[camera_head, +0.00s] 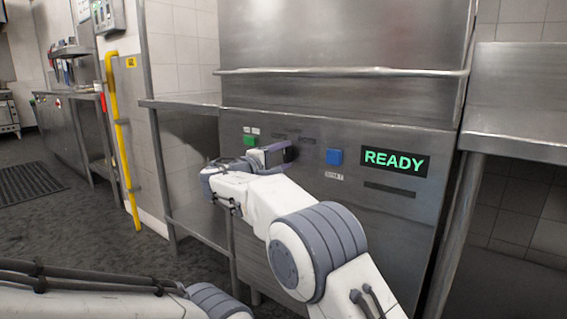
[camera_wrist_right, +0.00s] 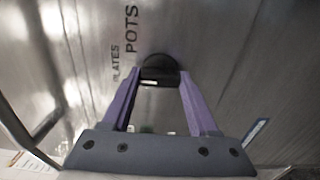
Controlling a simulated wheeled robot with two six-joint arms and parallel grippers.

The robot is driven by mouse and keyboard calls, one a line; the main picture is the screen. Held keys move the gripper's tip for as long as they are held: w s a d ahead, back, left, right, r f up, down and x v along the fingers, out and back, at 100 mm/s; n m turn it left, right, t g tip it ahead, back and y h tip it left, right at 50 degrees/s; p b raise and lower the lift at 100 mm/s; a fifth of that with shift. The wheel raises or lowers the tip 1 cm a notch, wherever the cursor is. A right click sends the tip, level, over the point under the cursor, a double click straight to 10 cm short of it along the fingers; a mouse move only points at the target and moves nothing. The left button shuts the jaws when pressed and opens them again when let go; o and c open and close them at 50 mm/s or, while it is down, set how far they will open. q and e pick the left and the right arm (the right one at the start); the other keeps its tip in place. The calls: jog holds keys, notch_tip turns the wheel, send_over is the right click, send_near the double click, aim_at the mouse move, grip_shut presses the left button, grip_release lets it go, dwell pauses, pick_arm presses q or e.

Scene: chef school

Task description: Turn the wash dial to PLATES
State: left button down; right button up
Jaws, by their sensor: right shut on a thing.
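The black wash dial (camera_wrist_right: 160,72) is on the steel front of the washing machine. My right gripper (camera_wrist_right: 161,85) is shut on it, with one purple finger on either side. In the right wrist view, the words PLATES (camera_wrist_right: 115,63) and POTS (camera_wrist_right: 131,30) are printed left of the dial. A pale mark shows on the dial's near edge, but I cannot tell which setting it points to. My left gripper is out of view; part of the left arm shows at the bottom left.
Right of the dial are a blue button (camera_head: 334,157) and a display (camera_head: 394,161) reading READY. A green button (camera_head: 250,140) is to its left. A long bar handle (camera_head: 345,72) crosses above the panel. A steel table (camera_head: 520,142) stands at the right.

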jog(key=shift+a+f, duration=0.15)
jog(key=shift+a, duration=0.05)
dwell(0.3)
jog(key=o, duration=1.4)
jog(key=shift+s, duration=0.1)
jog(key=shift+s+a+b, duration=0.3)
jog(key=shift+s+b, duration=0.05)
jog(key=shift+b, duration=0.1)
jog(key=shift+b+v, duration=1.3)
jog(key=shift+v, duration=3.45)
